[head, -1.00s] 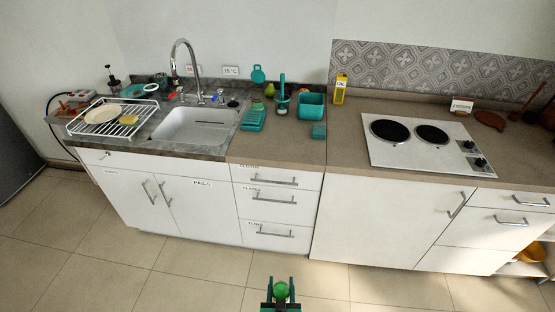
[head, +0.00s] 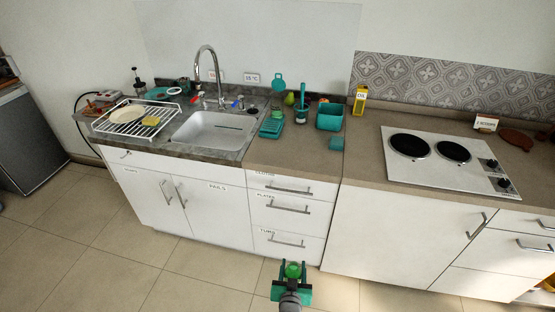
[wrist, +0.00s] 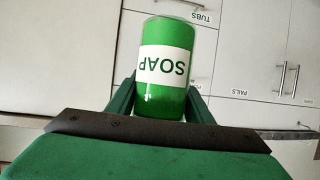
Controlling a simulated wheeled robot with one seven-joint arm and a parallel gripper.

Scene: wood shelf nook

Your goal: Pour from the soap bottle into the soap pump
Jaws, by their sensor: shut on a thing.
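The soap bottle (wrist: 165,68) is a green cylinder with a white SOAP label, upside down in the wrist view. My gripper (wrist: 163,95) is shut on it, one teal finger on each side. In the head view the bottle (head: 292,269) shows as a green round top between the fingers, low in front of the cabinets and apart from the counter. A dark bottle with a pump top (head: 137,79), which looks like the soap pump, stands behind the dish rack at the counter's left end. It is small, and its opening cannot be made out.
The wire dish rack (head: 110,128) holds a plate and a yellow sponge. The sink (head: 214,134) with its tall tap (head: 216,70) lies to its right. Teal items, a yellow oil box (head: 360,101) and a hob (head: 425,180) stand farther right. The floor before the cabinets is clear.

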